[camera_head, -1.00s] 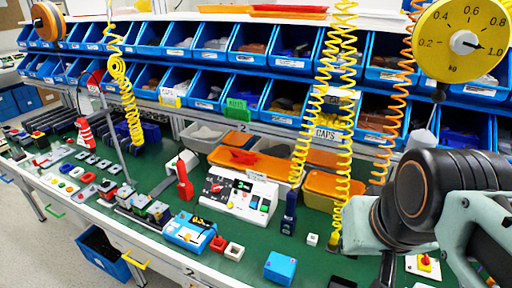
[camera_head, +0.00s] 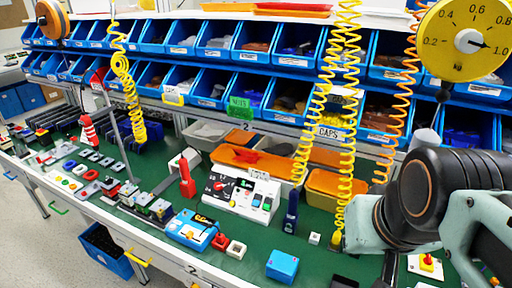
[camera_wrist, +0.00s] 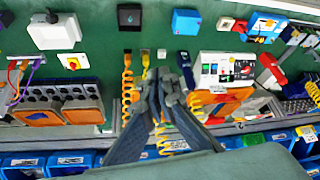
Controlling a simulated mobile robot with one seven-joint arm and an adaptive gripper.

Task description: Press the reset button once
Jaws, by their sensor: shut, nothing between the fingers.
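A white control panel (camera_head: 235,205) stands on the green bench top near the middle of the head view. It carries dark dials and several small coloured buttons, including a green one (camera_head: 256,200) and a blue one (camera_head: 267,204). Its lettering is too small to read, so I cannot tell which is the reset button. The panel also shows in the wrist view (camera_wrist: 203,60), right of my gripper (camera_wrist: 160,76). The fingers are shut and empty, apart from the panel. In the head view my arm is at the right and its fingertips are hidden.
Coiled yellow cords (camera_head: 347,160) hang between my arm and the panel. A blue box (camera_head: 282,266) and a blue-and-white device (camera_head: 190,229) stand at the bench front. A yellow switch with a red knob (camera_head: 427,262) is at the right. Blue bins line the back.

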